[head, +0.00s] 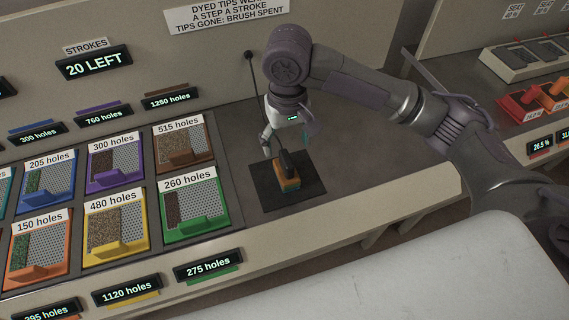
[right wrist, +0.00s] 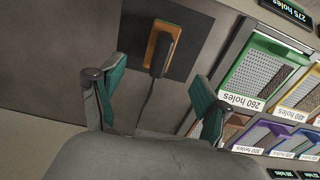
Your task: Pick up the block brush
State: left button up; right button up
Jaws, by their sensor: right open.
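The block brush (head: 288,180), a wooden block with a black handle, lies on a dark square mat (head: 310,184) on the counter. In the right wrist view the brush (right wrist: 152,52) shows beyond the fingertips, with its dark handle toward the camera. My right gripper (head: 285,143) is above the brush, in the head view just behind it. In the right wrist view my right gripper (right wrist: 160,88) has its green-padded fingers spread wide, with nothing between them. I cannot tell the exact height gap. My left gripper is not in view.
Coloured trays with perforated plates, such as the green one (head: 195,206), stand left of the mat. A dark cord hangs from a wall knob (head: 248,55) behind the gripper. Counter right of the mat is clear.

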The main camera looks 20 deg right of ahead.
aim_at(287, 158)
notch_tip(287, 158, down, 4)
jog(key=shift+s+f, duration=0.15)
jog(key=shift+f, duration=0.55)
notch_tip(287, 158, down, 4)
jog(key=shift+f+p, duration=0.25)
jog(key=shift+p, duration=0.2)
jog(key=shift+f, duration=0.15)
jog(key=shift+c, duration=0.8)
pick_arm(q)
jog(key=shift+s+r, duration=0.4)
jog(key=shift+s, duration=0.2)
pick_arm(e)
grip_shut()
